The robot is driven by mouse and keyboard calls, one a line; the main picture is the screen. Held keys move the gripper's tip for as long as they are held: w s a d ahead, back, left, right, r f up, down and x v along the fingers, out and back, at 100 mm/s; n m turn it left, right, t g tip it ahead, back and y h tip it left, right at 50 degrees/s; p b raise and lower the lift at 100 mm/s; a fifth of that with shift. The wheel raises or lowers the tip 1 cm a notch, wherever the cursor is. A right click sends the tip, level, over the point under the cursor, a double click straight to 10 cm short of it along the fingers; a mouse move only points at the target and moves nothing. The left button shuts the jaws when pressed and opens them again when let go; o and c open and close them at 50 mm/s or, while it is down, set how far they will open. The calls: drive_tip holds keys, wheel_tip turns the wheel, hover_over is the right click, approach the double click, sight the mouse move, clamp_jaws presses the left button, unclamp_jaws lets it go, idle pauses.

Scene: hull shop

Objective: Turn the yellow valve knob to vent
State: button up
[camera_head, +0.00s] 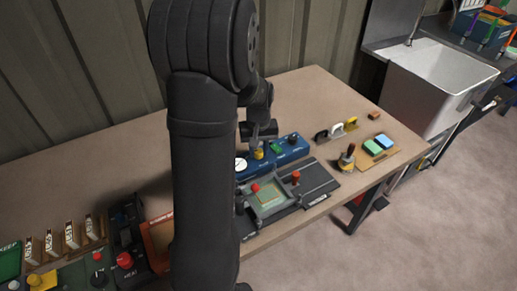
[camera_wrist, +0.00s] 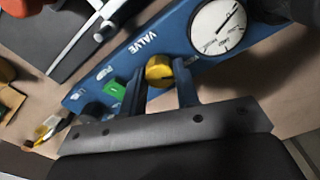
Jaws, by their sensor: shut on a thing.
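The yellow valve knob (camera_wrist: 159,71) sits on a blue panel (camera_wrist: 185,28) marked "VALVE". My gripper (camera_wrist: 158,86) is at the knob, with one finger on each side, shut on it. In the head view the knob (camera_head: 258,153) shows just under my gripper (camera_head: 256,140), on the blue panel (camera_head: 292,152) at the back of the bench. A round white gauge (camera_wrist: 222,27) is beside the knob on the panel. A green label (camera_wrist: 117,88) is on its other side. I cannot read which setting the knob points to.
A grey fixture (camera_head: 268,199) with red knobs stands in front of the panel. A brush-like tool (camera_head: 347,157) and a tray with coloured blocks (camera_head: 380,145) are to the right. My arm hides part of the bench (camera_head: 120,150), whose left back is clear.

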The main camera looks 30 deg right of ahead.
sight(258, 151)
drive_tip(key=o, duration=1)
drive_tip(key=shift+c, duration=0.2)
wheel_tip(258, 151, up, 18)
drive_tip(key=shift+f, duration=0.25)
drive_tip(key=shift+f, duration=0.15)
wheel_tip(258, 151, down, 17)
drive_tip(key=shift+f, duration=0.1)
idle(0.5)
